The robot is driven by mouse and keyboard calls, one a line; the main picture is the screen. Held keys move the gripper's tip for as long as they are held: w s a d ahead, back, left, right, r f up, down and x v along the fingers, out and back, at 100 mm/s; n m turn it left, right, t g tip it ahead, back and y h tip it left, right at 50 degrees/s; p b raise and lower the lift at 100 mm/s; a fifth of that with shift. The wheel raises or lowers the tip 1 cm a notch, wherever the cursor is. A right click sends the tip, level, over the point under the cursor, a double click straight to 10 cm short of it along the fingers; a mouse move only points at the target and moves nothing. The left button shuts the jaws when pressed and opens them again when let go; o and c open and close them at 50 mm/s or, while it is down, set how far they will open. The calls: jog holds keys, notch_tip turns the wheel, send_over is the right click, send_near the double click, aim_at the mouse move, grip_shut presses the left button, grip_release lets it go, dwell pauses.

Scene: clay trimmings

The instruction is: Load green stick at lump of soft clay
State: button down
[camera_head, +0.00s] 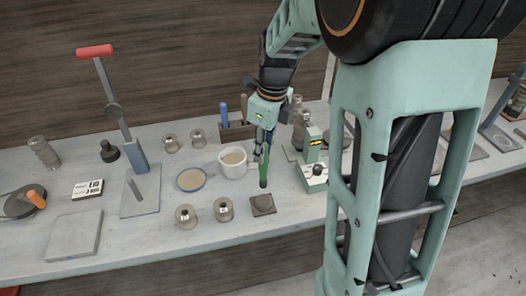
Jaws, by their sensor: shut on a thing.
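My gripper (263,147) points down over the middle of the workbench and is shut on a green stick (264,172). The stick hangs close to upright, its lower end showing below the fingers. A low grey-brown block (262,204), which looks like the lump of soft clay, lies on the bench just in front of the stick's lower end. In this view the stick's tip appears a little behind and above the block. I cannot tell whether it touches anything. The stick's upper part is partly hidden by the fingers.
A pale mug (232,166) stands close left of the stick, beside a blue-rimmed dish (191,180). A green device (313,176) is close on the right. Small spools (186,217) stand in front. A red-handled press (140,192) stands left. My arm hides the bench's right part.

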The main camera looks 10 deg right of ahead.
aim_at(263, 168)
jog(key=shift+f+b, duration=0.7)
notch_tip(263, 168, down, 4)
jog(key=b, duration=0.3)
jog(key=shift+w+f+b, duration=0.1)
jog(key=shift+f+b, duration=0.15)
jog(key=shift+b, duration=0.15)
jog(key=shift+f, duration=0.55)
dwell(1.4)
notch_tip(263, 168, up, 7)
jog(key=p, duration=0.6)
dwell(0.9)
